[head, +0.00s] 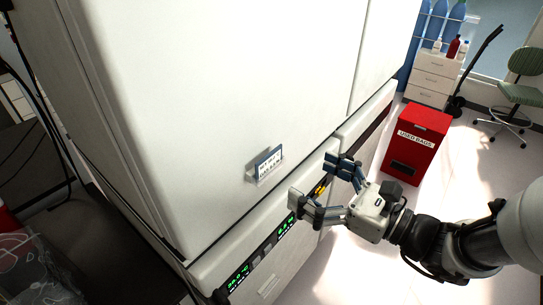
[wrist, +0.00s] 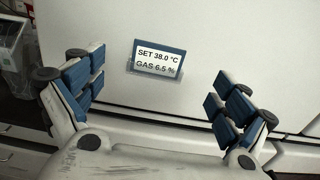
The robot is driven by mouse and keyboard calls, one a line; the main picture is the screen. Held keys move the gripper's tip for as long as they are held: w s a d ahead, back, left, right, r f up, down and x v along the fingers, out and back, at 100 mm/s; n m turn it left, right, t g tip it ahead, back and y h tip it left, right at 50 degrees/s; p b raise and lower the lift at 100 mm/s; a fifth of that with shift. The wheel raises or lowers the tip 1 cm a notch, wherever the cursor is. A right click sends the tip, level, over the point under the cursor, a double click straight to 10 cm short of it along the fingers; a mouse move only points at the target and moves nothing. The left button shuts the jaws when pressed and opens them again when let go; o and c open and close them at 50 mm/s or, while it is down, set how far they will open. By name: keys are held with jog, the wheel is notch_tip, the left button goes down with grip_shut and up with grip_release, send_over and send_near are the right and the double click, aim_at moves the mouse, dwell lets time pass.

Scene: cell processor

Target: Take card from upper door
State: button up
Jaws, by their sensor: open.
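The card (head: 267,163) is a small blue-edged label in a clear holder on the white upper door (head: 230,90), low down near its bottom edge. In the wrist view the card (wrist: 158,57) reads "SET 38.0 °C" and "GAS 6.5 %" and sits ahead of my gripper, between its two fingers in the picture. My gripper (head: 322,181) is open and empty, to the right of the card and apart from it. In the wrist view my gripper's (wrist: 156,93) blue-padded fingers are spread wide on both sides.
A control panel with green digits (head: 240,277) runs below the upper door. A red "USED BAGS" bin (head: 413,140) stands on the floor at right, with white drawers (head: 433,78) and a green chair (head: 518,88) behind. Dark cables hang at left.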

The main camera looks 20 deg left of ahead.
aim_at(270, 156)
jog(key=x, duration=1.1)
jog(key=shift+r, duration=0.1)
jog(key=c, duration=1.6)
